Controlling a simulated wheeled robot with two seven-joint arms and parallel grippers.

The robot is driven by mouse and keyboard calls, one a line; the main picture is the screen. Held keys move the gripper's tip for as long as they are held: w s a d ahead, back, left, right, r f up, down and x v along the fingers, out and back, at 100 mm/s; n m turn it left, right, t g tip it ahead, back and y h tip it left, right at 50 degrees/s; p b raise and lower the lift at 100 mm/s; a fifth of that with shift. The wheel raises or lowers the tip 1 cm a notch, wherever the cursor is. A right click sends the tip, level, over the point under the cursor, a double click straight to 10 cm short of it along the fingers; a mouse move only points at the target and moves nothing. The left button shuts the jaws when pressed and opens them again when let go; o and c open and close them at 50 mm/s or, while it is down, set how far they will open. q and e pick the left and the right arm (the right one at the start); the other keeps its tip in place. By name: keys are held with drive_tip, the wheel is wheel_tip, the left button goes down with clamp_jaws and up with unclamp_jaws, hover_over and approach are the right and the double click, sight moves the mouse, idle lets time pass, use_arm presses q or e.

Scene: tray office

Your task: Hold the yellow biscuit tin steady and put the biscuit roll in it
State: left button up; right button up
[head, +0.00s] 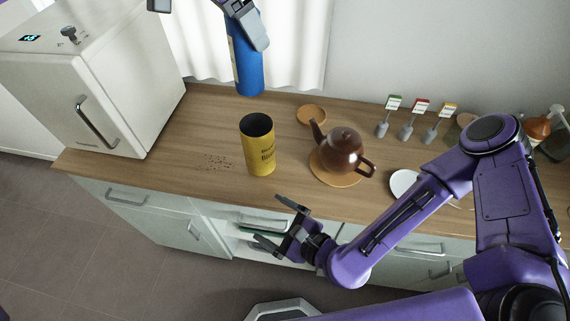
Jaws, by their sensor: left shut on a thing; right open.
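The yellow biscuit tin (258,153) stands upright on the wooden counter, with its dark open mouth facing up. The biscuit roll (246,68) is a blue cylinder with a pale strip on its left side. My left gripper (236,22) is shut on the upper part of the roll. It holds the roll upright behind and above the tin in the picture, apart from it. My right gripper (272,222) is open and empty in front of the counter's front edge, below and to the right of the tin. Part of my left gripper is cut off at the top.
A brown teapot (343,150) stands on a round wooden board right of the tin. A small wooden dish (311,114) lies behind it. Dark crumbs (216,162) lie left of the tin. A white appliance (92,85) fills the left end. A white plate (404,183) and small label stands (408,121) are at right.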

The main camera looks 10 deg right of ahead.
drive_tip(key=w+d+r+m+t+h, duration=0.1)
drive_tip(key=w+d+r+m+t, duration=0.35)
drive_tip(key=w+r+m, duration=0.4)
approach(250, 127)
drive_tip(key=shift+t, duration=0.35)
drive_tip(key=x, duration=0.6)
drive_tip(key=shift+w+a+f, duration=0.2)
drive_tip(key=shift+a+f, duration=0.05)
drive_tip(key=shift+f, duration=0.05)
